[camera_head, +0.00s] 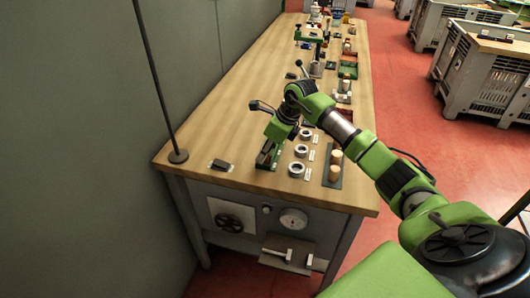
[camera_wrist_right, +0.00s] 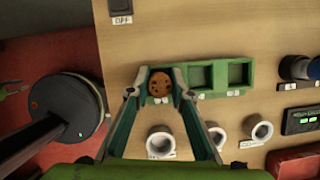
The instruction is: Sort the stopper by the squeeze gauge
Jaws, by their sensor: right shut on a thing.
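A brown speckled cork stopper (camera_wrist_right: 160,85) sits between the fingertips of my right gripper (camera_wrist_right: 160,77) in the right wrist view, and the gripper is shut on it. The stopper is at the left end of a green tray (camera_wrist_right: 219,62) with square compartments. I cannot tell whether it touches the tray. In the head view my right gripper (camera_head: 270,150) is low over the near end of the bench, and the stopper is hidden there. Two pale stoppers (camera_head: 335,173) stand on a dark strip to the right. A round dial (camera_head: 292,219) is on the bench front.
Grey rings (camera_head: 296,169) with white labels stand on the wooden bench (camera_head: 222,127), right of the gripper. A small dark block (camera_head: 220,165) lies near the front left, by a thin pole (camera_head: 178,155). More apparatus crowds the far bench. Grey crates (camera_head: 483,72) stand on the red floor.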

